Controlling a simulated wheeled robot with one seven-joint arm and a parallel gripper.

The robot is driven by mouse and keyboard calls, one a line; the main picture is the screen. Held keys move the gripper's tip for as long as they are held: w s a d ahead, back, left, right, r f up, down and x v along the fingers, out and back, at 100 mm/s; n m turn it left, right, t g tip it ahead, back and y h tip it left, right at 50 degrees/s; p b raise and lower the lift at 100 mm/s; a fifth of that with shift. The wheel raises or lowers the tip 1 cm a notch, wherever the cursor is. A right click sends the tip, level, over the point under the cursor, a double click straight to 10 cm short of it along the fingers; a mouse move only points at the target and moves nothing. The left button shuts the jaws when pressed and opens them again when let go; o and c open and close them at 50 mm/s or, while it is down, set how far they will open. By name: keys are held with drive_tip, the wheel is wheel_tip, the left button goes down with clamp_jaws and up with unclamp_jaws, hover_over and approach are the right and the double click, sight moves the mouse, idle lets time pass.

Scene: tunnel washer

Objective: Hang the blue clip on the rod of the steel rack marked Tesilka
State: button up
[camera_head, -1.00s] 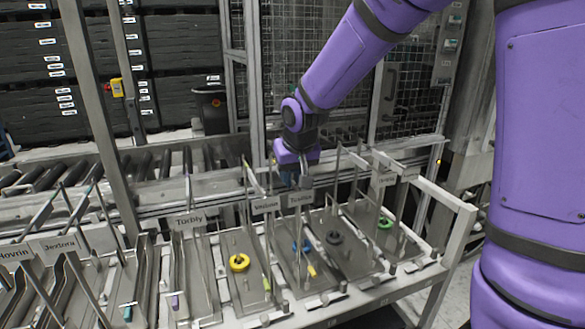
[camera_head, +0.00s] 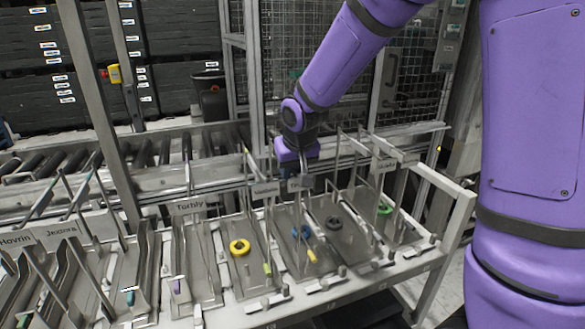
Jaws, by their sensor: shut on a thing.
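My gripper (camera_head: 308,184) points down beside the top of the steel rack's sign (camera_head: 294,186), which begins with T and is partly hidden by it. It is shut on a small bluish thing, taken as the blue clip; its outline is too small and covered to make out. This rack's tray (camera_head: 322,268) lies below and in front of my gripper. A blue ring-like thing (camera_head: 301,232) lies on that tray, with a small yellow clip (camera_head: 312,255) near it. The rack's thin rod is hard to tell from the posts around it.
Close neighbours are the Tuxbly rack (camera_head: 190,206) with a yellow ring (camera_head: 240,247) to its right, and racks with a dark ring (camera_head: 334,222) and a green ring (camera_head: 385,210). Thin upright posts crowd both sides. A roller conveyor (camera_head: 150,160) and mesh fence stand behind.

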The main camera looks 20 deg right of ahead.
drive_tip(key=shift+f, duration=0.3)
drive_tip(key=o, duration=1)
drive_tip(key=v, duration=1.1)
drive_tip(key=shift+s, duration=0.1)
drive_tip(key=shift+t, duration=0.4)
drive_tip(key=s+d+r, duration=0.2)
drive_tip(key=s, duration=0.6)
drive_tip(key=s+d+r, duration=0.2)
drive_tip(key=s, duration=0.6)
drive_tip(key=s+d+r, duration=0.1)
drive_tip(key=s+d, duration=0.2)
drive_tip(key=s, duration=0.6)
drive_tip(key=shift+r, duration=0.4)
